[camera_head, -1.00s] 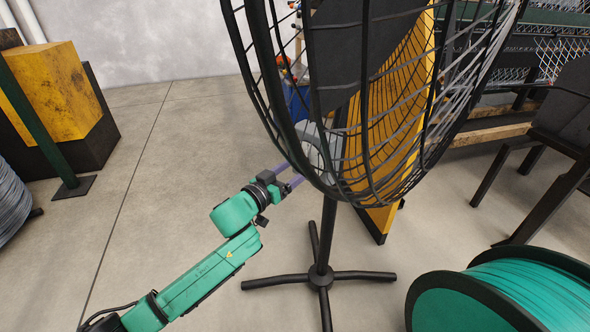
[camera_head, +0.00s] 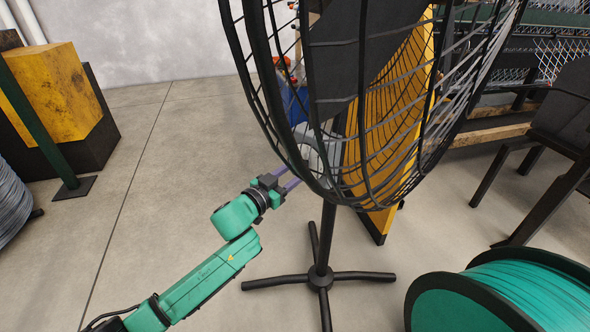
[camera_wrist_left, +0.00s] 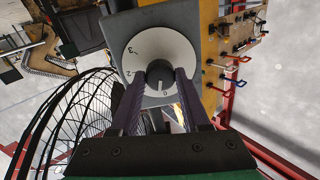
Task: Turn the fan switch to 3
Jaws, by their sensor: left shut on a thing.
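The fan's grey control box shows in the left wrist view. It carries a round white dial plate (camera_wrist_left: 162,47) with the numbers 3, 2 and 0 readable, and a dark round switch knob (camera_wrist_left: 160,75) at its centre. A light mark shows on the knob near the 0 side, but I cannot read its setting surely. My left gripper (camera_wrist_left: 160,80) has its two purple fingers on either side of the knob, shut on it. In the head view my left gripper (camera_head: 291,178) reaches the box behind the fan cage (camera_head: 385,140), whose wires partly hide it. My right gripper is not in view.
The fan's black stand (camera_head: 321,277) has a spread-legged foot on the floor. A teal cable spool (camera_head: 500,295) stands at the lower right and dark chairs behind it. A yellow block (camera_head: 55,90) is at the left. The floor left of my arm is clear.

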